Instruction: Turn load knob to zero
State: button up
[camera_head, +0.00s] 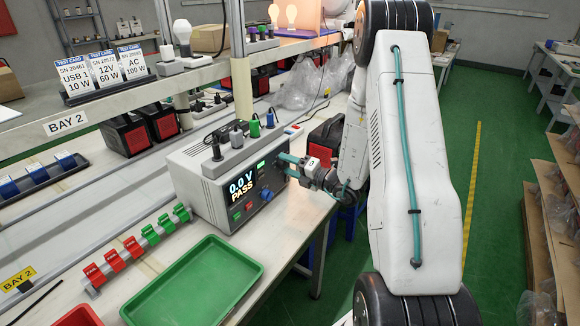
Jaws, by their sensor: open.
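The grey test unit (212,200) stands on the bench with its front panel facing right and toward me. Its display (242,184) reads "0.0 V PASS". A blue knob (266,195) shows low on the panel, right of the display. My gripper (281,164) reaches in from the right, with its teal fingers open at the upper right of the panel. The fingers cover that part of the panel, so I cannot tell whether a knob sits between them or which way it points. A red button (237,215) and a green button (249,206) sit below the display.
Plugs stand in a strip on top of the unit, including a green one (255,127). A green tray (195,283) and a rack of red and green clips (133,247) lie in front. A shelf with test cards (105,70) hangs above. Green floor (480,130) is open at right.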

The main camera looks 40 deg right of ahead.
jog(key=c, duration=1)
